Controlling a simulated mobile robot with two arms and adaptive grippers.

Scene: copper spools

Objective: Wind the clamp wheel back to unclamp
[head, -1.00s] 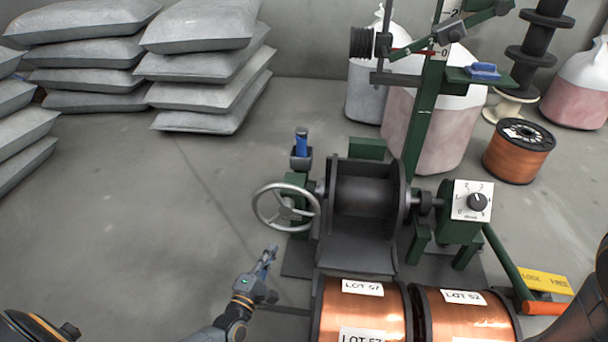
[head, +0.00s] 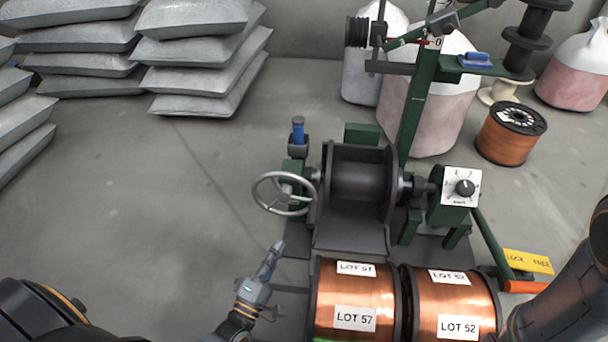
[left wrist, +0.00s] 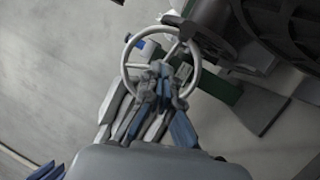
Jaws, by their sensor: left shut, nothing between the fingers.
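The clamp wheel (head: 284,194) is a silver spoked handwheel on the left side of the green winding stand, in the head view. My left gripper (head: 277,248) is below the wheel in that view, with a gap between them in the picture. It is shut and empty, its fingertips together. In the left wrist view the wheel's rim (left wrist: 126,62) rings the tips of my left gripper (left wrist: 163,72), which overlap its lower middle. I cannot tell there whether they touch. A dark empty spool (head: 360,181) sits in the stand right of the wheel. My right gripper is out of view.
Two copper spools, LOT 57 (head: 352,290) and LOT 52 (head: 450,300), stand in front of the stand. A white dial box (head: 461,187) is on its right. Stacked grey sacks (head: 205,50) are at the back left. The floor left of the wheel is clear.

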